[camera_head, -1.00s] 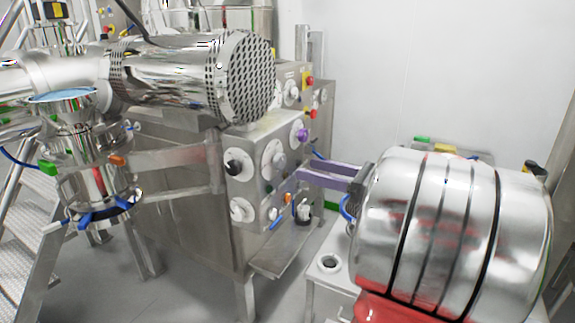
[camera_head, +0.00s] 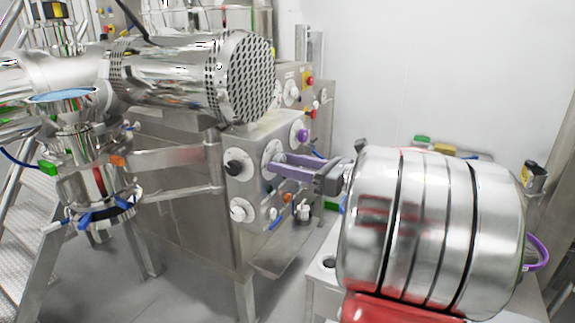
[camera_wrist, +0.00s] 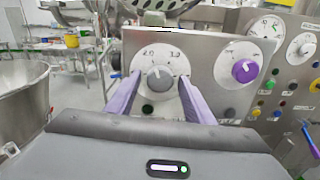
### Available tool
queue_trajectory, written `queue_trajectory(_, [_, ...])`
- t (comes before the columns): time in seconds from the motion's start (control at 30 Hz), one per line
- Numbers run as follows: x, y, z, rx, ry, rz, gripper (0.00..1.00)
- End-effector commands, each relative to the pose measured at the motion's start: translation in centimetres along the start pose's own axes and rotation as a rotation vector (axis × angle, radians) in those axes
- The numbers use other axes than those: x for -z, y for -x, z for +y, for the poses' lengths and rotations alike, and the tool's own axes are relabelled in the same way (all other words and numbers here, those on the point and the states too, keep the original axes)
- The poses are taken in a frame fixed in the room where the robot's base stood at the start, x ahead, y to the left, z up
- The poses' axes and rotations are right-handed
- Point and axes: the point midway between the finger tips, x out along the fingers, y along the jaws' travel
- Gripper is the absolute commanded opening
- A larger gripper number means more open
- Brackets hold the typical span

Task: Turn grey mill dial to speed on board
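The grey dial (camera_wrist: 159,78) sits on a round white scale on a steel panel (camera_wrist: 220,68). A small light mark on the knob appears to point up, slightly left. My gripper (camera_wrist: 160,84) has its two purple fingers apart, one on each side of the dial, with visible gaps to the knob. In the head view my gripper (camera_head: 274,163) reaches the white scale (camera_head: 271,150), and the fingers hide the knob. I cannot make out a speed board in these views.
A purple dial (camera_wrist: 245,70) is just right of the grey one. A perforated steel cylinder (camera_head: 243,78) overhangs the panel. Red-topped buttons (camera_head: 309,80) stand behind.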

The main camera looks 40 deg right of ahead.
Motion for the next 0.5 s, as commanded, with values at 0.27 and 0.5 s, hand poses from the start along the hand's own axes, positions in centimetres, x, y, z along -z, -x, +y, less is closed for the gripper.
queue_trajectory(0.27, [-0.01,0.02,0.01,0.0,0.0,0.0,0.28])
queue_trajectory(0.5, [-0.01,0.02,0.0,0.0,0.0,0.0,0.11])
